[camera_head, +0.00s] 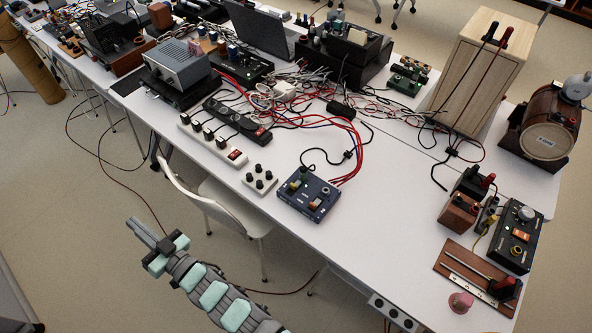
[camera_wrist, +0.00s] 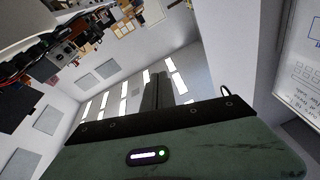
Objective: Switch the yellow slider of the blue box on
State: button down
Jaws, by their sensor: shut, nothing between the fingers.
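The blue box (camera_head: 309,201) sits near the front edge of the white table, in the middle of the head view. Small controls show on its top, among them a yellowish one (camera_head: 294,185) at its left and an orange one (camera_head: 315,203) nearer its middle. Which of them is the slider, and how it is set, is too small to tell. My gripper (camera_head: 137,228) is off the table's front edge, to the left of and apart from the box. Its fingers are together and empty. In the wrist view the fingers (camera_wrist: 157,90) point away, and the blue box cannot be made out there.
A beige box with black knobs (camera_head: 260,179) stands just left of the blue box. Power strips (camera_head: 212,140) and red cables (camera_head: 352,150) lie behind. A white chair (camera_head: 225,208) stands at the table's front. The tabletop right of the blue box is clear.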

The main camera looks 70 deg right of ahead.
jog(key=d+f+m+g+h+p, duration=0.1)
jog(key=d+m+g+p, duration=0.1)
jog(key=d, duration=0.5)
jog(key=s+d+f+m+g+h+p, duration=0.1)
jog(key=d+f+m+g+p, duration=0.1)
jog(key=d+g, duration=0.3)
jog(key=s+d+f+m+g+h+p, duration=0.1)
jog(key=d+f+m+g+p, duration=0.1)
jog(key=d, duration=0.8)
jog(key=shift+s+d+f+m+g, duration=0.25)
jog(key=shift+m+g, duration=0.25)
jog(key=shift+g, duration=0.3)
jog(key=s+d+m+g+p, duration=0.3)
jog(key=s+d+m+g, duration=0.15)
jog(key=s+d, duration=0.35)
notch_tip(320, 180, up, 4)
jog(key=m+g+y+p, duration=0.3)
jog(key=m+g, duration=0.1)
jog(key=g, duration=0.2)
send_over(293, 187)
jog(key=a, duration=0.1)
jog(key=shift+w+a+f, duration=0.1)
jog(key=shift+w+a, duration=0.15)
jog(key=shift+x, duration=5)
jog(key=shift+s, duration=0.15)
